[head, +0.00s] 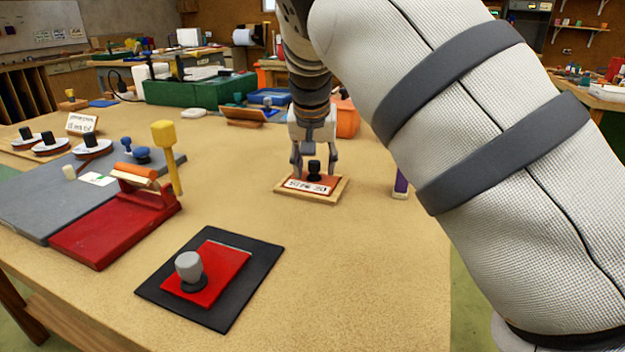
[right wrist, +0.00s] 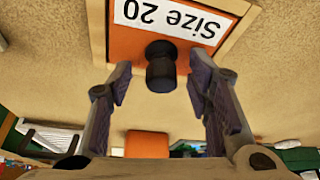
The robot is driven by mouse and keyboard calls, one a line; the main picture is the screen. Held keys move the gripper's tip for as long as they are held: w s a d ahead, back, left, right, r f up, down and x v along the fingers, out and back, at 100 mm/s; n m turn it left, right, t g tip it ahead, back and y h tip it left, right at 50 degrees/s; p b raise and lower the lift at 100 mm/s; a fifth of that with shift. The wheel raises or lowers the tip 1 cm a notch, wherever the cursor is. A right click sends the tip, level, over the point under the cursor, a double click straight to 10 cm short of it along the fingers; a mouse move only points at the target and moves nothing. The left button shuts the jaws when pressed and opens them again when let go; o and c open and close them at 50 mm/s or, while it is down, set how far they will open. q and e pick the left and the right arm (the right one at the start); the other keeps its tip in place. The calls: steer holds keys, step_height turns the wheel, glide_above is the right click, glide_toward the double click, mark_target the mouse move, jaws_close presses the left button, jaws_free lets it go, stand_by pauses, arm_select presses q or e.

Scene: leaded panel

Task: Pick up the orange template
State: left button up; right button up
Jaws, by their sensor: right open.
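The orange template (head: 324,188) lies in a shallow wooden tray (head: 290,194) near the middle of the table. It has an upright black knob (head: 314,167) and a white label that reads "Size 20" in the right wrist view. My right gripper (head: 313,174) points down over the template. In the right wrist view my right gripper (right wrist: 162,85) is open, one finger on each side of the black knob (right wrist: 160,68), with gaps showing on both sides. The orange template (right wrist: 125,45) shows behind the knob. My left gripper is not in view.
A red plate (head: 222,272) with a grey knob lies on a black mat (head: 150,292) at the front. A red fixture (head: 105,233), a grey board (head: 40,205) and a yellow mallet (head: 164,135) are at the left. An orange bin (head: 347,118) stands behind my gripper. The table around the tray's front is clear.

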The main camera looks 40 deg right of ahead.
mark_target(318, 161)
steer(key=shift+w, duration=0.1)
jaws_close()
